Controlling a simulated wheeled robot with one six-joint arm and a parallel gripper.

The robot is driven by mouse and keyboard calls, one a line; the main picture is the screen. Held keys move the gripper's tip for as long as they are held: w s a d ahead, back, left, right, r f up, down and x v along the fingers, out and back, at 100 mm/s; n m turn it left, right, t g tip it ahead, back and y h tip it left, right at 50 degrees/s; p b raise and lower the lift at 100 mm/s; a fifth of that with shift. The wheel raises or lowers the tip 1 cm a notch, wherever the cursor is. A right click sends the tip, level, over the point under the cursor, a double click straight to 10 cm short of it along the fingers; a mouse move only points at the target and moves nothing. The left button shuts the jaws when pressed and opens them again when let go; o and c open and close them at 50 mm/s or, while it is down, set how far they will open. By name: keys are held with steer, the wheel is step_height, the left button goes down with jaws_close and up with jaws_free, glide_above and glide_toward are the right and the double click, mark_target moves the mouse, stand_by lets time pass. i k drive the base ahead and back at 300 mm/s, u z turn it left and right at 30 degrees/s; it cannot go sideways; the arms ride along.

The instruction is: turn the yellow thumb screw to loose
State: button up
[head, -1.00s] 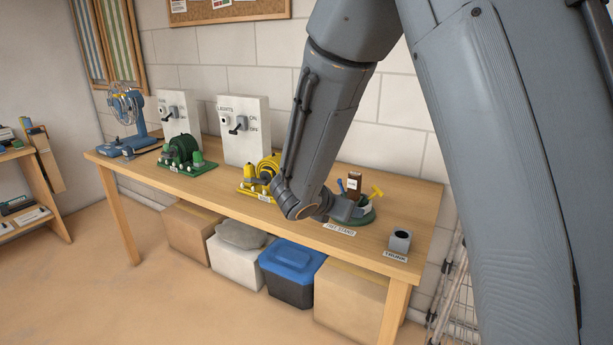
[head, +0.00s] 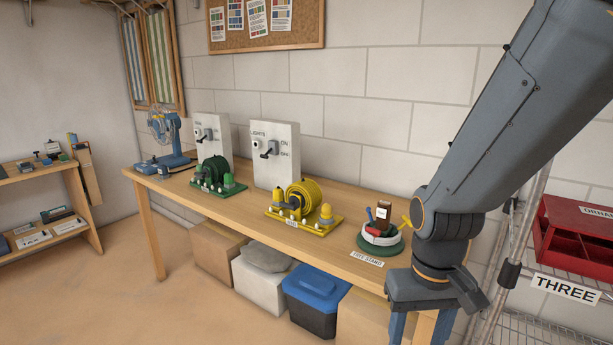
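The tree stand (head: 381,243) is a round green base with a white and red ring, on the right part of the workbench, behind a TREE STAND label. The yellow thumb screw (head: 407,221) sticks out at its right side, small and partly covered by my arm, so its turned position cannot be told. A blue screw (head: 369,214) and a brown block with a white tag (head: 383,214) also stand on it. My gripper (head: 420,332) is in front of the bench's right end, lower right of the stand and clear of it. Its two blue fingers point down, spread apart; their tips are cut off.
On the workbench (head: 330,243), a yellow reel (head: 301,203), a green reel (head: 212,174), two white switch panels and a blue fan stand to the left. Boxes and a blue-lidded bin (head: 318,285) sit below. A wire rack with a red tray (head: 575,240) is at right.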

mark_target(407, 220)
steer(key=u, duration=0.95)
steer(key=i, duration=0.35)
steer(key=z, duration=1.45)
steer(key=i, duration=0.45)
steer(key=u, duration=0.05)
